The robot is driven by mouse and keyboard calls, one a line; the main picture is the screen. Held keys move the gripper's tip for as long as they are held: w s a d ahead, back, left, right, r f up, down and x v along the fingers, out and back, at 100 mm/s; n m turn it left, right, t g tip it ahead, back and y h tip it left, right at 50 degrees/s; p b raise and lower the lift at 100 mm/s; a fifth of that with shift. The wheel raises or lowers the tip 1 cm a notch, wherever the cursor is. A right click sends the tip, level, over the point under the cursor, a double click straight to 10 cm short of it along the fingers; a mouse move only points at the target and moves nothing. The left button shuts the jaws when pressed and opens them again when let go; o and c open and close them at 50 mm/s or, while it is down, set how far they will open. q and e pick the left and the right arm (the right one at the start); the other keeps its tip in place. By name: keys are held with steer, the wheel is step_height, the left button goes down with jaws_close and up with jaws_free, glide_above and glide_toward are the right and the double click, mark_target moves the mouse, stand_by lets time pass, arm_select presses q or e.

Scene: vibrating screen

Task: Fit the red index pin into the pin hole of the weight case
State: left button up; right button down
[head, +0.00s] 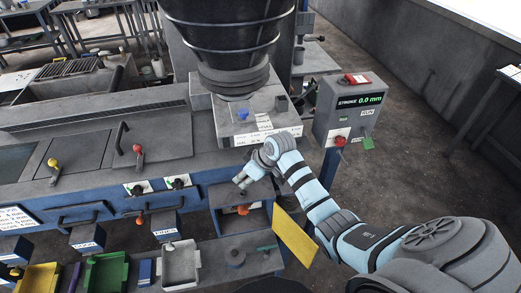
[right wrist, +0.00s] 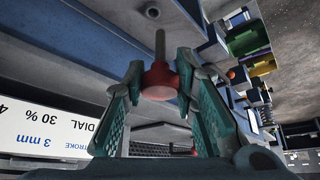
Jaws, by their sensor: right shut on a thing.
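The red index pin (right wrist: 160,80) has a round red knob and a thin grey shaft that points up in the right wrist view. My right gripper (right wrist: 158,92) is shut on the knob, one green-padded finger on each side. In the head view my right gripper (head: 243,181) hangs in front of the machine, above an open blue compartment (head: 222,222). My left gripper is not in view.
A yellow panel (head: 295,239) stands at the compartment's right side, near my right forearm. A control box (head: 349,108) reading 0.0 mm stands at right. A green tray (head: 106,272) and a grey tray (head: 181,266) lie at lower left.

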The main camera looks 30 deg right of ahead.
steer(key=shift+w+a+r+n, duration=0.15)
steer(key=shift+w+n, duration=0.15)
steer(key=shift+w, duration=0.3)
steer(key=shift+w+d+r+n, duration=0.1)
steer(key=shift+w+d+n, duration=0.05)
steer(key=shift+w, duration=0.2)
steer(key=shift+w+d+r+n, duration=0.1)
steer(key=shift+w+n, duration=0.05)
steer(key=shift+w, duration=0.2)
steer(key=shift+s+f, duration=0.1)
steer(key=shift+f, duration=0.05)
step_height(320, 180, down, 6)
steer(key=b, duration=0.4)
steer(key=shift+r, duration=0.2)
steer(key=shift+r, duration=0.1)
